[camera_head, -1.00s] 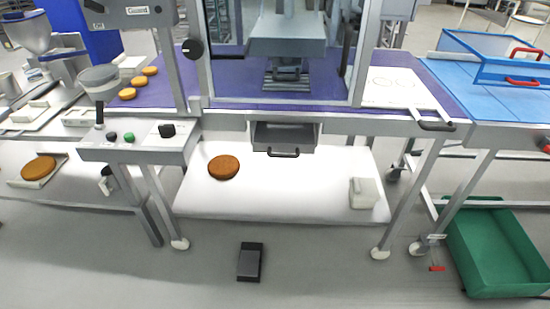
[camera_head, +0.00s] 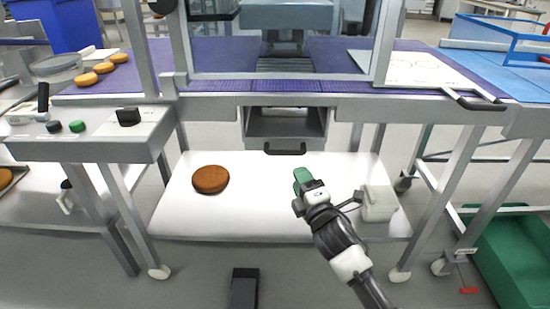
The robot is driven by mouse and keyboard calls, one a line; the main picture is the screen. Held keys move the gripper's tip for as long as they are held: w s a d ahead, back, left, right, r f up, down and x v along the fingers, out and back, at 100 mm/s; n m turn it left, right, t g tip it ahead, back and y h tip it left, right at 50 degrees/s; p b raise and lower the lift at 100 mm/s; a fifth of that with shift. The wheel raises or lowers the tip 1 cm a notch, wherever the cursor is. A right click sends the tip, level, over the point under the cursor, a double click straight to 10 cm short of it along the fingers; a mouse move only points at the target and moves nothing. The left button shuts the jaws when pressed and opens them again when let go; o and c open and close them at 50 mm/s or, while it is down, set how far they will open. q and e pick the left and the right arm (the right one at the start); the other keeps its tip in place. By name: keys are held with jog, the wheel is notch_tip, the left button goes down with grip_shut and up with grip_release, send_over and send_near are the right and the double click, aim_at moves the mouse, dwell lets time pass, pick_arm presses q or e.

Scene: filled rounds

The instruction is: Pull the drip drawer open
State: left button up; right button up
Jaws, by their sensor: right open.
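The drip drawer (camera_head: 286,124) is a grey metal box under the middle of the machine's bench, in the head view. Its black bar handle (camera_head: 285,149) is on its lower front edge. I cannot tell exactly how far the drawer stands out. My right gripper (camera_head: 301,186) reaches up from the lower right, in front of and below the handle, apart from it. My left gripper is not in view.
A white lower shelf (camera_head: 260,210) holds a brown round (camera_head: 210,179) at left and a white box (camera_head: 379,203) at right, close to my right gripper. A control box (camera_head: 95,135) juts out at left. A black pedal (camera_head: 243,288) lies on the floor.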

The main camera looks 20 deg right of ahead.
aim_at(285, 151)
jog(key=b+x, duration=0.1)
jog(key=x, duration=0.9)
jog(key=shift+w, duration=0.1)
grip_shut()
